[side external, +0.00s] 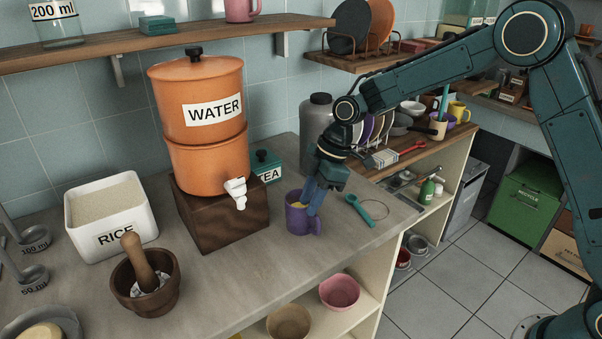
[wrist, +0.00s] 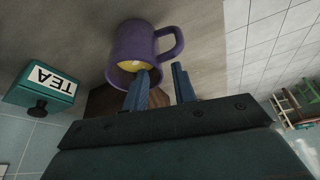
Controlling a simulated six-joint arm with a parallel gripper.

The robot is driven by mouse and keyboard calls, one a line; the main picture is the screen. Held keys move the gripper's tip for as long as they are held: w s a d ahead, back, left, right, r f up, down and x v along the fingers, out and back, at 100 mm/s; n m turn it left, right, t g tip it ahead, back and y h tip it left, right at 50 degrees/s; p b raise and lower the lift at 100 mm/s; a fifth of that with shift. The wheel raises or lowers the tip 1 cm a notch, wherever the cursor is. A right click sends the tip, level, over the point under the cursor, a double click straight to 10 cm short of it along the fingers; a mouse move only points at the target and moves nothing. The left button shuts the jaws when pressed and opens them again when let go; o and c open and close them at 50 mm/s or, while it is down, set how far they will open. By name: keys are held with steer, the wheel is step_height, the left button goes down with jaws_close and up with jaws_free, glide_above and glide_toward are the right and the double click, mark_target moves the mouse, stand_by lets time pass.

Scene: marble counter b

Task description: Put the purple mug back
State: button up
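The purple mug (side external: 296,218) stands upright on the grey counter (side external: 245,290), to the right of the wooden block under the water dispenser. Something yellow shows inside it. In the wrist view the mug (wrist: 130,42) has its mouth towards my fingers and its handle to the right. My gripper (side external: 312,197) is down at the mug's rim. In the wrist view my gripper (wrist: 162,70) has its blue fingers apart, one at the mug's mouth and the other outside the wall on the handle side. I cannot see whether either finger touches the mug.
The orange water dispenser (side external: 205,120) stands left of the mug, with its white tap near it. The green tea box (side external: 265,166) and grey canister (side external: 315,120) are behind. A teal scoop (side external: 360,209) lies to the right. Mugs stand by the dish rack (side external: 375,130).

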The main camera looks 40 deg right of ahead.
steer(key=shift+r, duration=0.15)
steer(key=v, duration=1.2)
stand_by(0.5)
steer(key=s+d+r+m+t+h, duration=0.15)
steer(key=s+r+m, duration=0.25)
steer(key=s, duration=0.4)
steer(key=s+d+r+m+t, duration=0.1)
steer(key=s+d+r+m, duration=0.2)
steer(key=s, duration=0.5)
steer(key=s+d+f+m+t+h, duration=0.1)
steer(key=s+d+m, duration=0.1)
steer(key=s+m, duration=0.2)
steer(key=s+d+f+m+t+h, duration=0.1)
steer(key=s+d+f+m, duration=0.1)
steer(key=s, duration=0.9)
steer(key=shift+m, duration=0.9)
